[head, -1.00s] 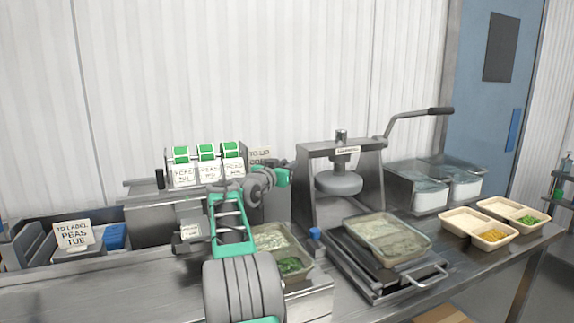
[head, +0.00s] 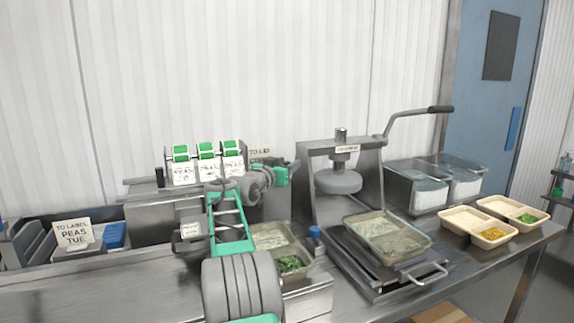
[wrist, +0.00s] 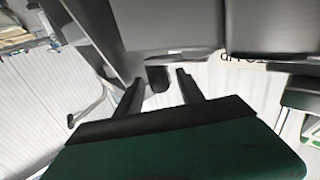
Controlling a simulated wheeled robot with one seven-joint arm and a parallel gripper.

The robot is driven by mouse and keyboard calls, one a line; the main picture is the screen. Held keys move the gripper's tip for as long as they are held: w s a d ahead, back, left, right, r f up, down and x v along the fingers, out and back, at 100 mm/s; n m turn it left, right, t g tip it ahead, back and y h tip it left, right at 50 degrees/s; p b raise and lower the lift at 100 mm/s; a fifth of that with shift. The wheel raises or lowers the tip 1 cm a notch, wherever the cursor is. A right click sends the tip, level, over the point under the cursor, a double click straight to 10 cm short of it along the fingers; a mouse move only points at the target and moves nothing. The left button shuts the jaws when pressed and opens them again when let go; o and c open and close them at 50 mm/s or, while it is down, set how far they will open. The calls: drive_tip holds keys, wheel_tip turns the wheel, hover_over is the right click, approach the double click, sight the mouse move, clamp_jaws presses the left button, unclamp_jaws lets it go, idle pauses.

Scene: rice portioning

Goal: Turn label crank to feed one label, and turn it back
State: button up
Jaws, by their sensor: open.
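The label dispenser, with its green-edged label rolls (head: 207,150) and white labels (head: 208,170), stands at the back left in the head view. A short black upright handle (head: 160,177) shows at its left end. My gripper (head: 292,168) is to the right of the rolls, in front of the wall, its fingers small and partly hidden by my wrist. In the wrist view my gripper (wrist: 160,78) is open, fingers apart. A dark stub (wrist: 157,84) shows between or just beyond the fingertips; I cannot tell whether it is the crank or whether they touch it.
A press (head: 340,182) with a long lever stands right of my gripper. A lidded tray (head: 388,237) lies before it. A tray of greens (head: 290,264) is beside my arm. A "TO LABEL PEAS TUE" sign (head: 74,234) is at left. The left counter front (head: 90,290) is clear.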

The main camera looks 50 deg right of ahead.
drive_tip(key=s+a+b, duration=0.1)
drive_tip(key=a, duration=0.6)
drive_tip(key=shift+s+a+b, duration=0.15)
drive_tip(key=shift+a+b, duration=0.15)
drive_tip(key=shift+a, duration=0.1)
